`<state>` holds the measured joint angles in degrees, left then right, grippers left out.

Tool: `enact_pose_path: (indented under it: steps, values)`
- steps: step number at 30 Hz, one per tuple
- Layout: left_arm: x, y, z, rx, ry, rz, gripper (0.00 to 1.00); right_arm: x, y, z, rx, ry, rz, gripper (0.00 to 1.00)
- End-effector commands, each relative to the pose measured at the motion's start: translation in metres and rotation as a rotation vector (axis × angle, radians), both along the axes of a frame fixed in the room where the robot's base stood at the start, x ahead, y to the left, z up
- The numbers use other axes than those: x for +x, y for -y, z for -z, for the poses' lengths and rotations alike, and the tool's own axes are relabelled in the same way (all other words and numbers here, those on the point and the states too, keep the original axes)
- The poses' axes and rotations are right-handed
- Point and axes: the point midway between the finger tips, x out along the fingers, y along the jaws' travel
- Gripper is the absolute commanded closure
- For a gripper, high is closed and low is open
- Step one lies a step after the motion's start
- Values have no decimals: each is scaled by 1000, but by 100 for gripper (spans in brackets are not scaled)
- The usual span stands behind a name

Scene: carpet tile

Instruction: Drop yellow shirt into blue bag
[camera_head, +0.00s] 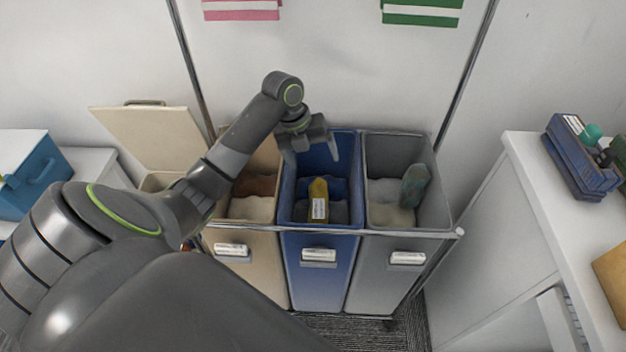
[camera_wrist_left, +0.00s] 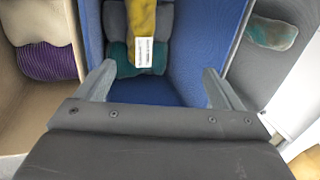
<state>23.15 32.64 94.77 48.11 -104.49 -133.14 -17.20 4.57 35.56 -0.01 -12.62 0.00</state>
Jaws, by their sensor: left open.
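The yellow shirt (camera_head: 318,201), a rolled bundle with a white label, lies in the blue bag (camera_head: 320,251) on top of grey and dark cloth. In the left wrist view the yellow shirt (camera_wrist_left: 142,22) is at the top middle, and the blue bag's wall (camera_wrist_left: 205,40) shows around it. My left gripper (camera_head: 313,158) is over the back part of the blue bag, open and empty, apart from the shirt. In the left wrist view its fingers (camera_wrist_left: 162,86) are spread wide. My right gripper is not in view.
A beige bag (camera_head: 252,265) with cloth stands left of the blue bag, and a grey bag (camera_head: 400,265) with cloth right of it. A white counter (camera_head: 540,170) with a blue crate (camera_head: 580,155) is at right. A blue box (camera_head: 30,180) is at left.

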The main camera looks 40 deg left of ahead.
Motion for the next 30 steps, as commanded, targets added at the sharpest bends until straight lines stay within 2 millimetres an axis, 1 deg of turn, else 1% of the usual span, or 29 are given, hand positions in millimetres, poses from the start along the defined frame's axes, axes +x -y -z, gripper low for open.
enact_pose_path:
  steps: [1,9,12,15,21,30]
  values:
    - [0,-3,-10,5,6,0,12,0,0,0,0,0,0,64]
    - [-10,-18,-66,5,6,0,12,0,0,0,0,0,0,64]
    - [-13,-22,-82,5,4,-1,12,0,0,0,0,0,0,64]
    - [-15,-24,-94,2,3,0,12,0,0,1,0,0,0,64]
    - [-17,-26,-102,1,1,1,12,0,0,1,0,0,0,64]
    - [-17,-26,-102,1,1,1,12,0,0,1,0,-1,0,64]
